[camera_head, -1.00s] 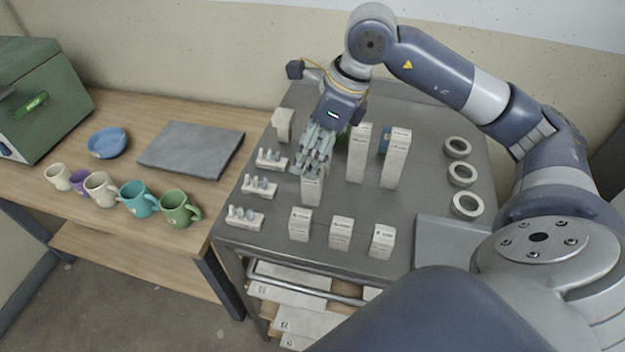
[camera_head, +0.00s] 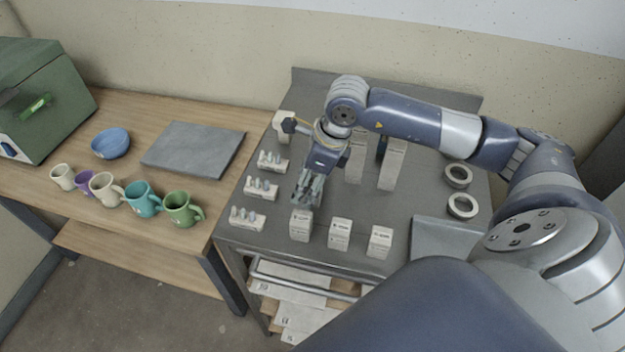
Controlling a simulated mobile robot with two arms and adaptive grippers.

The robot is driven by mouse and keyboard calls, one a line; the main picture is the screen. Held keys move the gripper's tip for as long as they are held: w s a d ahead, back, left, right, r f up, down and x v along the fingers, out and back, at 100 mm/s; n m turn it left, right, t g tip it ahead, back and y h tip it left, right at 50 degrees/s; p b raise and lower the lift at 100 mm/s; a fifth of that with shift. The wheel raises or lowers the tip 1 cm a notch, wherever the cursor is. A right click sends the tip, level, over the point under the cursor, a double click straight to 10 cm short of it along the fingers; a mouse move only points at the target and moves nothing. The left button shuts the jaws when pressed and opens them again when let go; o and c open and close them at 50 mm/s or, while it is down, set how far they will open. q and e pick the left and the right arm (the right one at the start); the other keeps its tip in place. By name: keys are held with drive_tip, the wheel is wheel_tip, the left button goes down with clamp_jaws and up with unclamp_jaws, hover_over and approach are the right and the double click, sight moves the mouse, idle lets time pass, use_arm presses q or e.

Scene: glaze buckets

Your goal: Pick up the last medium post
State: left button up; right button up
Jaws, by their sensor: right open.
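My right gripper (camera_head: 307,192) points down over the grey cart top, behind the front row of short white posts. It is open. Its fingers are at the place of a pale medium post, which they and the gripper body mostly hide; I cannot tell whether they touch it. Two taller pale posts stand to the right, one (camera_head: 356,170) partly behind my arm and one (camera_head: 392,168) with its top hidden by my arm. Three short white posts, left (camera_head: 300,225), middle (camera_head: 340,233) and right (camera_head: 380,241), stand in the front row. My left gripper is not in view.
Three small racks (camera_head: 246,217) with pegs line the cart's left side. White rings (camera_head: 462,206) lie at the right. A wooden table (camera_head: 130,125) at left holds mugs (camera_head: 183,208), a blue bowl (camera_head: 110,143) and a grey slab (camera_head: 193,149).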

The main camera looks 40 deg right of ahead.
drive_tip(key=shift+f, duration=0.15)
clamp_jaws()
